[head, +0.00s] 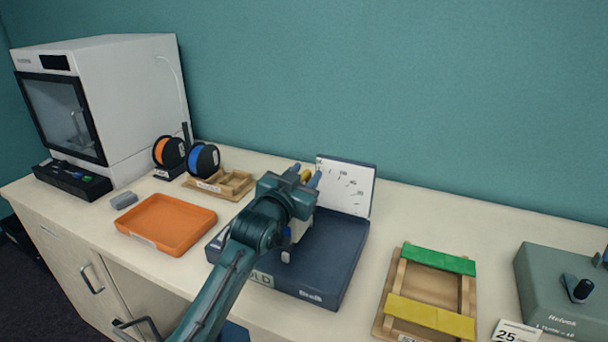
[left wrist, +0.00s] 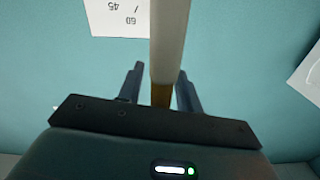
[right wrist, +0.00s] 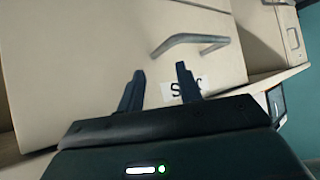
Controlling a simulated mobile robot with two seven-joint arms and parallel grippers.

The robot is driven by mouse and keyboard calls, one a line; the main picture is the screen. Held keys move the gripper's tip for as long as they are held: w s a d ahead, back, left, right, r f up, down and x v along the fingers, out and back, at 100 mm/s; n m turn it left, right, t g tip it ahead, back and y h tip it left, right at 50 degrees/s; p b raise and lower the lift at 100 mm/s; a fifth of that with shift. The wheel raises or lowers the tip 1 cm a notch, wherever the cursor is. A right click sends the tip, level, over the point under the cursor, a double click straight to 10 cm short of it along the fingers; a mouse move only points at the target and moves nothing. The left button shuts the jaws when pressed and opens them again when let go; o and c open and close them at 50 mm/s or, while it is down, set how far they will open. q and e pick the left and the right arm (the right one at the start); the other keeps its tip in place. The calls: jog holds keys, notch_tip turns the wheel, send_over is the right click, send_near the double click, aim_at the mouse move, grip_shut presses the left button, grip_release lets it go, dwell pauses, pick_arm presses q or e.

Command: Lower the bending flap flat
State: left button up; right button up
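The bending device has a dark blue base (head: 325,262) with partly hidden lettering on its front. A white panel with angle marks (head: 350,188) stands upright at its back; part of it shows in the left wrist view (left wrist: 117,15). My left gripper (head: 306,176) is above the base, in front of the panel, with its fingers apart. A yellow piece (head: 306,174) shows between them. In the left wrist view, a pale bar (left wrist: 170,40) with an orange-brown end (left wrist: 161,95) lies between the fingers. My arm hides most of the flap, so its angle is unclear. My right gripper (right wrist: 158,90) is open and empty, facing a cabinet front.
An orange tray (head: 168,224), wooden holder (head: 232,188) and spools (head: 203,160) are on the left. A wooden frame with green and yellow strips (head: 430,285) and a grey-green box (head: 560,290) are on the right. A cabinet handle (right wrist: 190,42) is near my right gripper.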

pick_arm(q)
grip_shut()
dwell(0.4)
